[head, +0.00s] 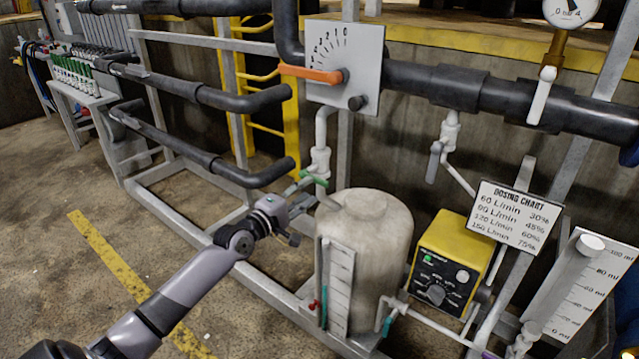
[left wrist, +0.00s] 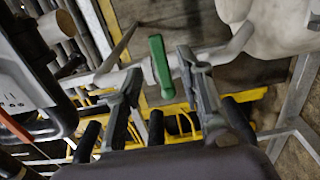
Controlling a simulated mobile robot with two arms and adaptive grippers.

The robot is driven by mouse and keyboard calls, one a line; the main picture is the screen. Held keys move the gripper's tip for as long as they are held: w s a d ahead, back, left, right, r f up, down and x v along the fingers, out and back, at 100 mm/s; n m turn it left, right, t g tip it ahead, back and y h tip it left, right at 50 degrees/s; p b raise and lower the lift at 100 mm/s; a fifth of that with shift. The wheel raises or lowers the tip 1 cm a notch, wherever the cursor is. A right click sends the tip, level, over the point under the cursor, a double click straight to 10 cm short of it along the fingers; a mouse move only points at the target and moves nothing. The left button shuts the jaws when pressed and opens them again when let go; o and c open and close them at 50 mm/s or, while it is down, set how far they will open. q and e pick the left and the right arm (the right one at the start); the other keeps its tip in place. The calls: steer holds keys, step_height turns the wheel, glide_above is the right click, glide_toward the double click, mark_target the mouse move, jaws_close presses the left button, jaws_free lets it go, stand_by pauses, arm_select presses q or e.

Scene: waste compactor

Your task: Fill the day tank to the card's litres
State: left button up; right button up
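The cream day tank (head: 385,225) stands on the frame in the middle of the head view. A white scale strip (head: 340,285) is on its front; its markings and level are too small to read. A green valve handle (head: 314,179) sits on the pipe above and left of the tank. My left gripper (head: 300,218) is open just below that handle. In the left wrist view the green handle (left wrist: 160,65) shows between the two spread fingers, with no clear contact. No card giving litres is readable. My right gripper is not in view.
A dial plate with an orange lever (head: 312,74) is above. A yellow dosing pump (head: 450,260), a dosing chart (head: 513,215) and a millilitre cylinder (head: 583,285) stand at the right. Dark pipes (head: 225,165) run close by my left arm. Floor at left is clear.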

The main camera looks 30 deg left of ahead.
mark_target(318, 183)
arm_select(q)
steer(key=w+b, duration=0.1)
steer(key=w, duration=0.4)
steer(key=shift+w+d, duration=0.15)
steer(key=shift+d, duration=0.05)
steer(key=shift+w, duration=0.55)
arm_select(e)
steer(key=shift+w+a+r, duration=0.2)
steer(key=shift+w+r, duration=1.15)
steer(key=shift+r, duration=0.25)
arm_select(q)
steer(key=shift+c, duration=0.4)
jaws_close()
